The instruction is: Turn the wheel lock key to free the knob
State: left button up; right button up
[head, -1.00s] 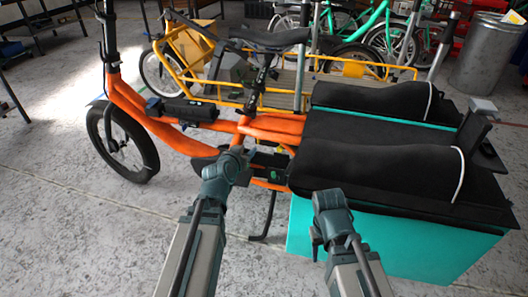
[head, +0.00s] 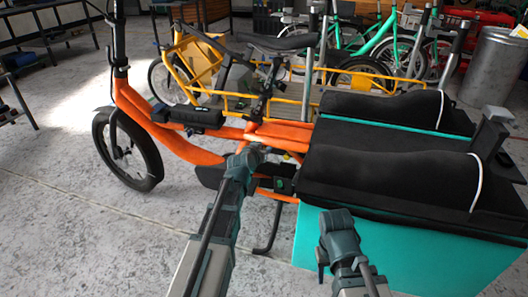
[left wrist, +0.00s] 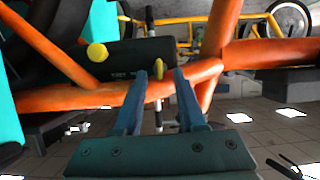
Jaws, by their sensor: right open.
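A thin yellow key (left wrist: 158,71) shows in the left wrist view, in front of the lower edge of a black box (left wrist: 125,58) on the orange cargo bike. A round yellow knob (left wrist: 97,52) sits on that box, left of the key. My left gripper (left wrist: 160,76) is open; its two blue fingers stand on either side of the key with gaps. In the head view my left gripper (head: 262,153) is at the bike's middle, its fingertips hard to make out. My right gripper (head: 322,262) is open and empty beside the teal cargo box.
The orange frame tube (left wrist: 110,97) runs close to my left fingers. The teal cargo box (head: 400,250) with black pads stands at right. A yellow cargo bike (head: 300,97) stands behind. The floor at front left is clear.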

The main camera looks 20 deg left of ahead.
pick_arm(q)
jog(key=shift+w+f, duration=0.25)
jog(key=shift+w, duration=0.3)
jog(key=shift+c, duration=0.3)
grip_shut()
